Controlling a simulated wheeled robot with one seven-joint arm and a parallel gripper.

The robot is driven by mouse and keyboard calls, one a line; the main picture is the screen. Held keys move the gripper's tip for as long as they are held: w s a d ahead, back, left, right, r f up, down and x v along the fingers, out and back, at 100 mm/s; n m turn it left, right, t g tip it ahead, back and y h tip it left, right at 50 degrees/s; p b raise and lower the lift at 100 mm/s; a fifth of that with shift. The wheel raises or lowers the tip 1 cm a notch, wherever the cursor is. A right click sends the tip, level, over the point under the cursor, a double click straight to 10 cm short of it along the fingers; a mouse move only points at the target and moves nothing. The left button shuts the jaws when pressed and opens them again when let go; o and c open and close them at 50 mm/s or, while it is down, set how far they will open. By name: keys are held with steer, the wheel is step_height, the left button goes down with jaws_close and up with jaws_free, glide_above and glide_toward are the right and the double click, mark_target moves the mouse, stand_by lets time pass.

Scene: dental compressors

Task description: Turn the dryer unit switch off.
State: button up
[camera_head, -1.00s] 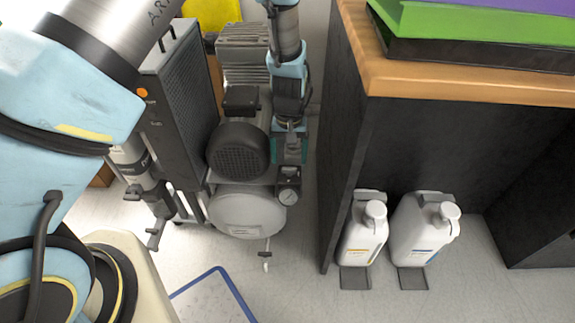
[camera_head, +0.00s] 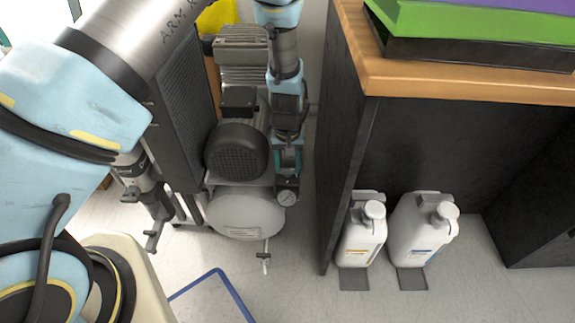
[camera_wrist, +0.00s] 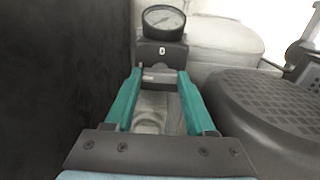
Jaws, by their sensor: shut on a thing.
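My gripper (camera_wrist: 158,78) has two teal fingers, shut on a small grey switch part (camera_wrist: 160,76) on the front of a dark box (camera_wrist: 161,52). The box has a small white mark, and a round pressure gauge (camera_wrist: 163,21) sits beyond it. In the head view my gripper (camera_head: 288,163) points down beside the compressor motor, just above the gauge (camera_head: 287,197). The fingers hide much of the switch, so its position cannot be read.
The ribbed black motor cover (camera_head: 236,150) and white tank (camera_head: 245,214) are close to my gripper's left. The black cabinet side (camera_head: 345,150) stands to the right. A tall dark finned unit (camera_head: 188,110) is at left.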

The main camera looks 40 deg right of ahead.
jaws_close()
steer(key=shift+m, duration=0.4)
steer(key=m+p, duration=0.1)
steer(key=m, duration=0.2)
steer(key=shift+r+m, duration=0.1)
steer(key=shift+m, duration=0.2)
steer(key=m+p, duration=0.1)
steer(key=m, duration=0.3)
steer(key=shift+m, duration=0.3)
steer(key=m, duration=0.4)
steer(key=shift+p, duration=0.35)
steer(key=shift+m+p, duration=0.4)
steer(key=shift+m, duration=2.1)
